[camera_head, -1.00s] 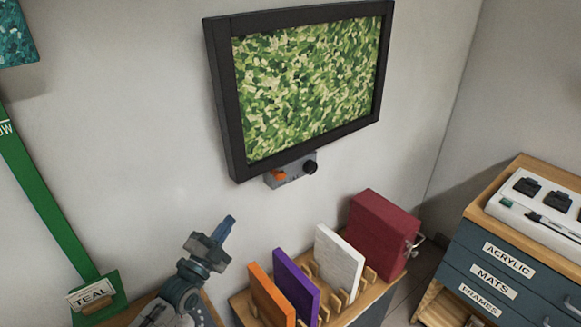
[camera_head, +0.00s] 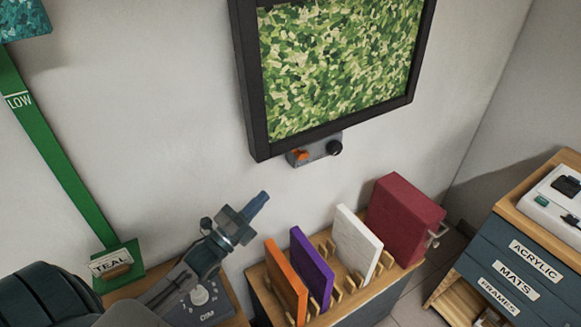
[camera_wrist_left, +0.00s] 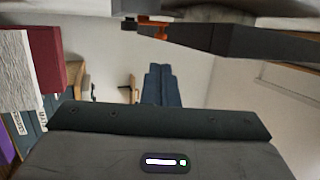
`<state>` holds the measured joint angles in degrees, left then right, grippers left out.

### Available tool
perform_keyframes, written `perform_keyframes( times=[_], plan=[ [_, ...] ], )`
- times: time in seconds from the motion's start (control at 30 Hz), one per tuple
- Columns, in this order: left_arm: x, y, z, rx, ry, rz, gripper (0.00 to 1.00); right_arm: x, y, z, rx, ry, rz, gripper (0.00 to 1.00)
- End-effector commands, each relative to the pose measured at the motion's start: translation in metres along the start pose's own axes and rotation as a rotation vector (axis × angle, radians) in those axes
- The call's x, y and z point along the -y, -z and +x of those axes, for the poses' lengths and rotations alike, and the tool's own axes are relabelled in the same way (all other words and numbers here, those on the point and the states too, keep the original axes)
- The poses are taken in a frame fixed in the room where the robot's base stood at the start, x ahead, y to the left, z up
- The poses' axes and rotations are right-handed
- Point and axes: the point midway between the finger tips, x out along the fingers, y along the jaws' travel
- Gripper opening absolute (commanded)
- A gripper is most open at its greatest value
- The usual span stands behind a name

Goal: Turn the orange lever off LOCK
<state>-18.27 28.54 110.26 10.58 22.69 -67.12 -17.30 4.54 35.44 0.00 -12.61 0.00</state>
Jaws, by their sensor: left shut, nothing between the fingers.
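The orange lever (camera_head: 301,154) sits on a small grey box (camera_head: 318,152) under the black-framed green picture (camera_head: 335,70). A black knob (camera_head: 334,148) is at the box's right end. Any LOCK marking is too small to read. My left gripper (camera_head: 261,199) is shut and empty, below and left of the lever, apart from it. In the left wrist view the gripper's closed fingers (camera_wrist_left: 160,85) show in the middle, and a bit of orange (camera_wrist_left: 129,25) shows at the top. My right gripper is not in view.
Below stands a wooden rack with an orange panel (camera_head: 286,280), a purple panel (camera_head: 311,268), a white panel (camera_head: 356,243) and a red box (camera_head: 403,220). A blue drawer cabinet (camera_head: 500,255) is at right. The wall between gripper and lever is clear.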

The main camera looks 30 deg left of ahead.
Motion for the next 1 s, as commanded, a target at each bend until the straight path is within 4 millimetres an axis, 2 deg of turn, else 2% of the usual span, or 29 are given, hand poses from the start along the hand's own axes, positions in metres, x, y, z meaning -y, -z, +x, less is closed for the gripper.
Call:
perform_keyframes(
  times=[0.1,0.27,0.53,0.73,1.0],
  plan=[
    [0.003,0.000,0.025,0.001,0.007,0.001,0.00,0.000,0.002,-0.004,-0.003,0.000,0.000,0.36],
    [0.004,0.000,0.053,0.002,0.005,-0.001,0.00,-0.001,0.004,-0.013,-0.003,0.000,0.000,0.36],
    [0.006,0.000,0.096,0.003,0.002,-0.003,0.00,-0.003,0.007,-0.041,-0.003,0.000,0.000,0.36],
    [0.003,0.000,0.114,0.001,0.001,-0.001,0.00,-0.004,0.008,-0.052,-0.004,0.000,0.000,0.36],
    [0.000,0.000,0.117,0.000,-0.001,-0.002,0.00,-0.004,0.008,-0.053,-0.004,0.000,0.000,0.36]
  ],
)
